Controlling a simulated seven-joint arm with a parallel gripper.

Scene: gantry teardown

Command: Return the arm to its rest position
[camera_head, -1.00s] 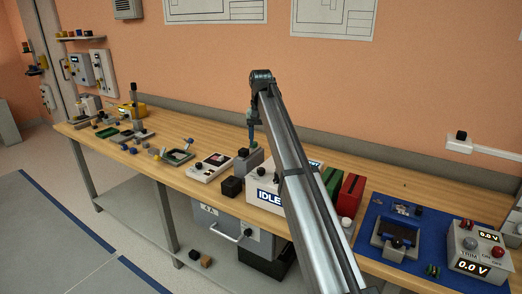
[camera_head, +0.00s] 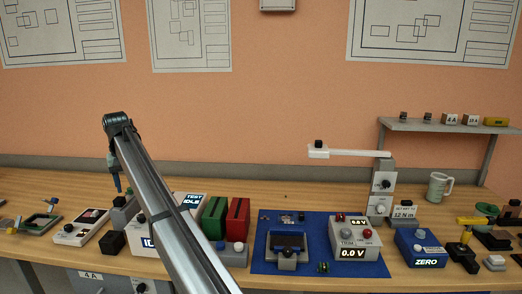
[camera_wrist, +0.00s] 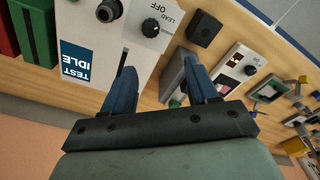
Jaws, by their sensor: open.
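My gripper (camera_head: 117,187) hangs from my raised arm above the left part of the bench, close to a grey block (camera_head: 124,212). In the wrist view my gripper (camera_wrist: 160,85) has its two blue fingers spread apart with nothing between them. The white test box (camera_wrist: 88,62), its display reading TEST IDLE, lies beyond the left finger. The grey block (camera_wrist: 174,72) shows behind the right finger. In the head view my forearm hides part of the test box (camera_head: 150,226).
Around my gripper are a black cube (camera_head: 112,243), a white panel device (camera_head: 82,226) and red (camera_head: 237,219) and green (camera_head: 214,217) blocks. Rightward are a blue mat (camera_head: 263,262), a meter box (camera_head: 352,238) and a wall shelf (camera_head: 440,126). Air above the bench is mostly clear.

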